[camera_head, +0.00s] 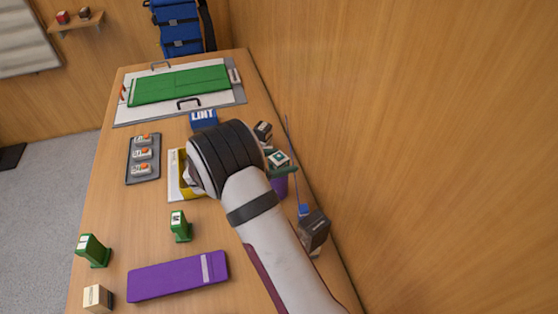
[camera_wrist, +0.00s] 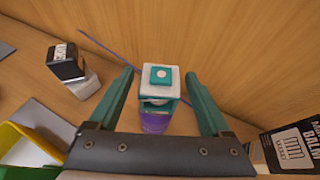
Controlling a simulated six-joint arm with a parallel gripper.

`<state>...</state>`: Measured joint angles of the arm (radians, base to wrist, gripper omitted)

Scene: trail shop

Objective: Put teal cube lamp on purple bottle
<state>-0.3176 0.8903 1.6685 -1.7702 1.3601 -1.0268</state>
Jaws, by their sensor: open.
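The teal cube lamp (camera_wrist: 160,82), white with a teal square on top, shows between my fingers in the wrist view. In the head view the lamp (camera_head: 279,158) is just right of my wrist. The purple bottle (camera_wrist: 155,123) is directly below the lamp, which appears upright on top of it; the contact is partly hidden. In the head view part of the bottle (camera_head: 281,187) shows beside my arm. My gripper (camera_wrist: 160,75) is open, with one green finger on each side of the lamp and visible gaps to both.
A dark box (camera_wrist: 67,62) stands behind left, and another dark box (camera_head: 314,229) stands right near the wall. A thin blue rod (camera_wrist: 108,50) lies close by. A yellow bin (camera_wrist: 25,145) is at left. The wooden wall bounds the right side.

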